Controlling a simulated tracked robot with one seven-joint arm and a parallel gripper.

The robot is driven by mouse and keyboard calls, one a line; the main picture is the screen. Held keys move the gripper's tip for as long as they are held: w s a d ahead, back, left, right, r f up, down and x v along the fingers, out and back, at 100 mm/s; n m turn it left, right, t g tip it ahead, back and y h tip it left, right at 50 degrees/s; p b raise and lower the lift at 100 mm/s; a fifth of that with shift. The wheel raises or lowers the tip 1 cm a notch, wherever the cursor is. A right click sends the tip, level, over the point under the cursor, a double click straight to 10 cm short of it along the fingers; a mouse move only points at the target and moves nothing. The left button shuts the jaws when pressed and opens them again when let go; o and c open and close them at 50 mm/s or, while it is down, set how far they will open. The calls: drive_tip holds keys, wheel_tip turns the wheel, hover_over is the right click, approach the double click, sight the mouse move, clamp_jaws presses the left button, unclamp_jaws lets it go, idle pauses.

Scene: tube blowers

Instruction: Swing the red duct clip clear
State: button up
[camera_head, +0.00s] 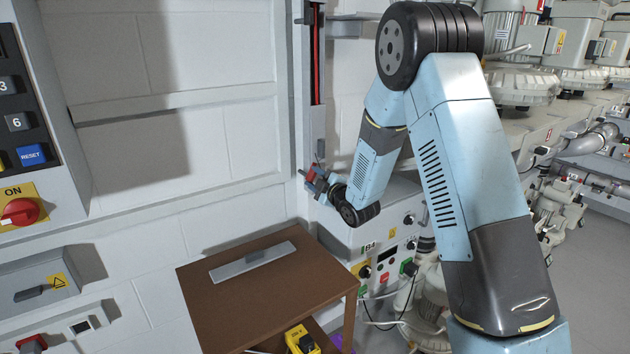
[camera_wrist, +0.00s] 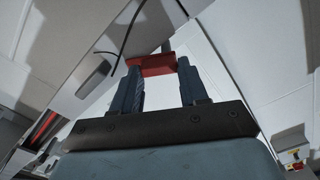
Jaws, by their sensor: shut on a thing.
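The red duct clip (camera_wrist: 152,65) shows in the wrist view between the two fingers of my gripper (camera_wrist: 161,82). The fingers are shut on it, one on each side. In the head view my gripper (camera_head: 318,183) is at the lower part of the tall grey duct (camera_head: 311,130), and a small part of the red clip (camera_head: 310,174) shows at the fingers. The duct has a dark channel with a red strip inside. I cannot tell the clip's exact angle to the duct.
A brown wooden table (camera_head: 240,312) with a flat grey bar (camera_head: 252,261) stands below and left of my gripper. A grey control box (camera_head: 385,240) stands close below my forearm. A wall panel with a red knob (camera_head: 20,212) is at the far left. Bare wall lies left of the duct.

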drive_tip(key=shift+s+a+f+n, duration=0.1)
drive_tip(key=shift+s+a+n, duration=0.05)
drive_tip(key=shift+n, duration=0.8)
drive_tip(key=shift+s+a+f+n, duration=0.1)
drive_tip(key=shift+a+f+n, duration=0.1)
drive_tip(key=shift+n, duration=0.8)
drive_tip(key=shift+s+a+f+n, duration=0.1)
drive_tip(key=shift+s+a+n, duration=0.05)
drive_tip(key=shift+n, duration=0.8)
drive_tip(key=o, duration=1.1)
drive_tip(key=shift+d+r, duration=0.1)
drive_tip(key=shift+r, duration=0.05)
drive_tip(key=shift+c, duration=0.2)
drive_tip(key=shift+w, duration=0.1)
drive_tip(key=shift+d, duration=0.1)
drive_tip(key=v, duration=1.3)
drive_tip(key=shift+s+d, duration=0.2)
drive_tip(key=shift+s, duration=0.1)
